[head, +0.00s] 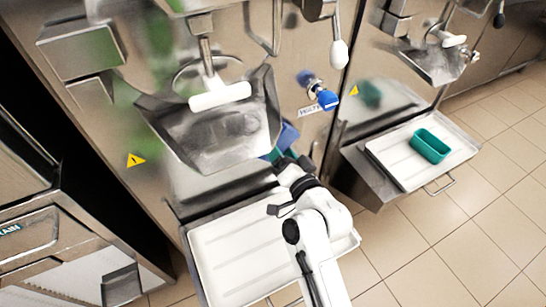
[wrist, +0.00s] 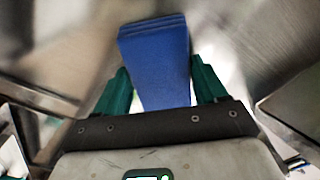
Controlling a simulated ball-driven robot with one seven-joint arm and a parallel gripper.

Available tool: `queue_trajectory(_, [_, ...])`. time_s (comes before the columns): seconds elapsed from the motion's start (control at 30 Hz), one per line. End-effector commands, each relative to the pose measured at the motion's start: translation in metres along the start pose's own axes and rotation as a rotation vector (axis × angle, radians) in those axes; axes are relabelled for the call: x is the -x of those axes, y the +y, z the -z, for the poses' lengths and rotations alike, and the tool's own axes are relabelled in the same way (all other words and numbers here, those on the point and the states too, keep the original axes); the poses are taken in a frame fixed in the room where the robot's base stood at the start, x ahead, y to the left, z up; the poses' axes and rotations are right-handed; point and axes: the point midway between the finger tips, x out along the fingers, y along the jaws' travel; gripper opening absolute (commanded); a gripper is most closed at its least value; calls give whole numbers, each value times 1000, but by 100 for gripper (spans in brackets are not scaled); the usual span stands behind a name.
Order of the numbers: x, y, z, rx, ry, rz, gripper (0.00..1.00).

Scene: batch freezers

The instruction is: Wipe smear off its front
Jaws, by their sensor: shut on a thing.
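My gripper (head: 277,156) is shut on a folded blue cloth (head: 290,136), beside the right side of the steel spout chute on the near batch freezer (head: 250,45). In the wrist view, the teal fingers of my gripper (wrist: 162,78) flank the cloth (wrist: 155,60), which sticks out beyond them. The near freezer's steel front shows blurred green patches (head: 160,35) at upper left; I cannot tell whether they are smear or reflection. Whether the cloth touches the steel is unclear.
A white tray (head: 215,262) lies below the chute (head: 180,155), under my arm. A blue-handled valve (head: 327,99) projects right of the chute. A second freezer (head: 385,85) stands right, with a teal tub (head: 430,146) on its tray. Tiled floor is open at lower right.

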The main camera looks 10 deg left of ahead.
Motion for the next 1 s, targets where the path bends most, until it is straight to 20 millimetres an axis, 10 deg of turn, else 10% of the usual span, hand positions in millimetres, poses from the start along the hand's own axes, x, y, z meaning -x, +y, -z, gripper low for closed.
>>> queue_trajectory(1.0, [-2,37,40,1,5,0,47])
